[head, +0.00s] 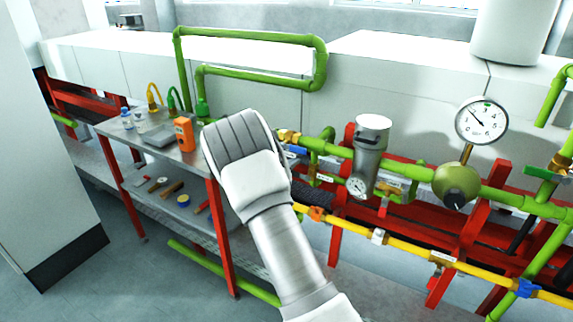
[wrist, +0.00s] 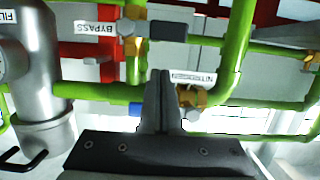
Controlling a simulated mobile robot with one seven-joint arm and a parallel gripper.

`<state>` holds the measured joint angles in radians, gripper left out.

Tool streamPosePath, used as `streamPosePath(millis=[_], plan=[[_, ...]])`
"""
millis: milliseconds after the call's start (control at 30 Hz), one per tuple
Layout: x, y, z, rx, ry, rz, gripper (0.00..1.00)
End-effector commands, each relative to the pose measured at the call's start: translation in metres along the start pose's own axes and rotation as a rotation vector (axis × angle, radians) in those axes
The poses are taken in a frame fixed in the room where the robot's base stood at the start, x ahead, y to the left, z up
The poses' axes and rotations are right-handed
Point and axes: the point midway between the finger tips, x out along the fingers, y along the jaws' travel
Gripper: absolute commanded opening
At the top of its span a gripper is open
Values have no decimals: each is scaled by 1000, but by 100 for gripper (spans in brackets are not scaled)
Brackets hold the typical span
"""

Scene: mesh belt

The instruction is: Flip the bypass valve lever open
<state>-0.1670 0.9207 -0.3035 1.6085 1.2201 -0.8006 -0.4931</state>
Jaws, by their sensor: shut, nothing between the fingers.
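The white BYPASS label (wrist: 94,28) is at the upper left of the wrist view. Beside it a brass valve (wrist: 132,48) sits on a short upright green pipe. A dark handle-like piece (wrist: 168,30) extends to the right of that valve; I cannot tell for certain that it is the bypass lever. My gripper (wrist: 160,74) is shut and empty, its fingertips below the dark piece and in front of a horizontal green pipe. A brass fitting (wrist: 193,98) and a blue handle (wrist: 136,109) lie close to the fingers. In the head view my wrist hides the fingers.
A steel filter canister (head: 369,165) stands on the green line, with a pressure gauge (head: 482,121) farther right. A yellow pipe (head: 400,243) runs low in front. A bench (head: 125,139) with tools is at left. A green pipe rises right of the fingers in the wrist view.

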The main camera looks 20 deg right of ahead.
Motion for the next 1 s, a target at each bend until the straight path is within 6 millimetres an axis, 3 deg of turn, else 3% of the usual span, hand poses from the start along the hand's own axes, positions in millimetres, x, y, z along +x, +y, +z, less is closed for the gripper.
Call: streamPosePath(millis=[100, 233, 1000], plan=[[3, -1, 17, -2, -2, -1, 0], [5, -1, 24, -1, 0, -1, 0], [5, -2, 28, -58, 0, 13, 0]])
